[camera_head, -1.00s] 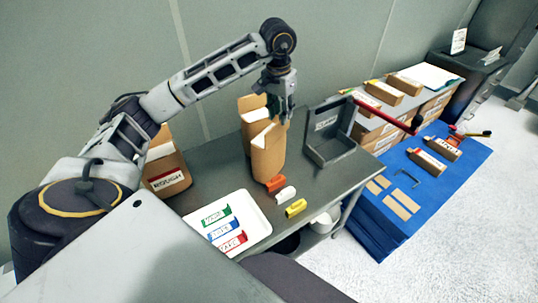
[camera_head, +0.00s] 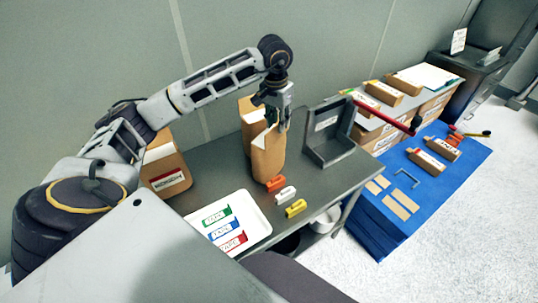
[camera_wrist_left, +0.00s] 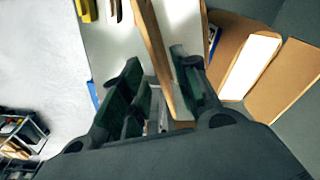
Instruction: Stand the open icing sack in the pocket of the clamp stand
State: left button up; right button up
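The open icing sack seems to be the front brown paper sack (camera_head: 267,160), upright on the grey bench with a pale folded top. The clamp stand (camera_head: 329,150) is a dark grey bracket with a tall labelled back, just right of the sack; its pocket looks empty. My left gripper (camera_head: 275,118) points down at the sack's top edge. In the left wrist view, its fingers (camera_wrist_left: 160,88) are apart, with a brown paper wall (camera_wrist_left: 152,42) between them and gaps visible beside it. My right gripper is not in view.
Another brown sack (camera_head: 249,112) stands close behind, and a labelled sack (camera_head: 166,170) stands left. Orange, white and yellow clips (camera_head: 285,193) lie in front. A white tray (camera_head: 257,232) holds coloured label pieces. A red-handled bar (camera_head: 385,113) juts out right of the stand.

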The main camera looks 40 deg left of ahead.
aim_at(278, 139)
pick_arm(q)
jog(key=shift+w+f, duration=0.1)
jog(key=shift+f, duration=1.15)
jog(key=shift+f, duration=0.25)
dwell(0.3)
jog(key=shift+c, duration=0.4)
grip_shut()
jog(key=shift+w+r, duration=0.1)
